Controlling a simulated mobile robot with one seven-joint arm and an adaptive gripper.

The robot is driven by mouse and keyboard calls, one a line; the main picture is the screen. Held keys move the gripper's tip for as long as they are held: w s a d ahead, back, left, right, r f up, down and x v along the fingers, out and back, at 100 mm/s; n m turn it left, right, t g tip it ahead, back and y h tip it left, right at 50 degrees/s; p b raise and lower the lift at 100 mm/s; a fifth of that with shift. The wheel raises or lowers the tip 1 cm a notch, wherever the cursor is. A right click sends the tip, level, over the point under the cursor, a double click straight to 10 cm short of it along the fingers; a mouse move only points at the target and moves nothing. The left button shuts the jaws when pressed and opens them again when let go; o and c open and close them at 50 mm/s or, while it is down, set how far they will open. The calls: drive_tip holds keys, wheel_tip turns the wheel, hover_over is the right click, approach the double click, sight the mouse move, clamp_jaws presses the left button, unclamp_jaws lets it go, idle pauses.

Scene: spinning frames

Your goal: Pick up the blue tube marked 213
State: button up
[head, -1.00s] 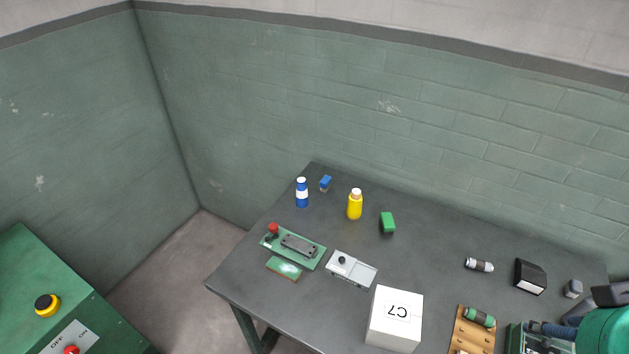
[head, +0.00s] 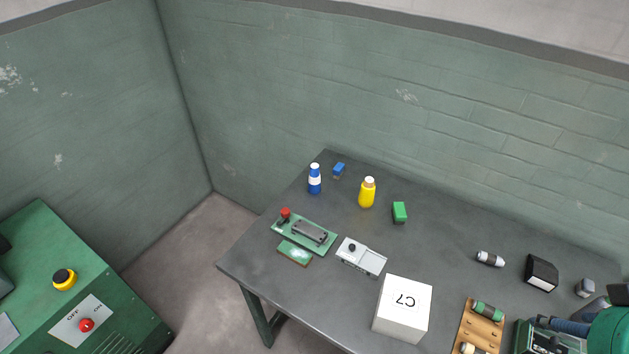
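A blue cylindrical piece (head: 570,326) lies at the lower right, by a green machine (head: 540,338) and partly hidden by a rounded green part. It may be the blue tube, but no 213 can be read on it. A blue bottle (head: 314,180) with a white band and white cap stands upright at the table's far left; no number is readable there either. My gripper is not recognisable in the head view, so I see nothing held.
A green cabinet (head: 60,235) stands left.

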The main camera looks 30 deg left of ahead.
drive_tip(key=w+a+r+n+g+p, duration=0.15)
drive_tip(key=w+a+r, duration=0.35)
drive_tip(key=w, duration=0.5)
drive_tip(key=w+a+r+n+p, duration=0.2)
drive_tip(key=w+a+r, duration=0.3)
drive_tip(key=w, duration=0.5)
drive_tip(key=w+a+f+n+g+y+p, duration=0.1)
drive_tip(key=w+a+f+n+g+p, duration=0.15)
drive_tip(key=w+a, duration=1.45)
drive_tip(key=w+a+f+n+p, duration=0.1)
drive_tip(key=w+a+f, duration=0.3)
drive_tip(key=a, duration=0.7)
drive_tip(key=w+a+f+n+p, duration=0.1)
drive_tip(key=a+f+n+p, duration=0.1)
drive_tip(key=a+f, duration=1.15)
drive_tip(key=a, duration=0.2)
drive_tip(key=s+a+f+n+g+p, duration=0.1)
drive_tip(key=a+f, duration=0.4)
drive_tip(key=a, duration=0.2)
drive_tip(key=s+a+f+n+h+p, duration=0.1)
drive_tip(key=a+f, duration=0.5)
drive_tip(key=a, duration=0.1)
drive_tip(key=shift+a+g, duration=0.2)
drive_tip(key=shift+g, duration=0.1)
drive_tip(key=shift+a+f, duration=0.25)
drive_tip(key=shift+f, duration=0.05)
drive_tip(key=shift+s, duration=0.1)
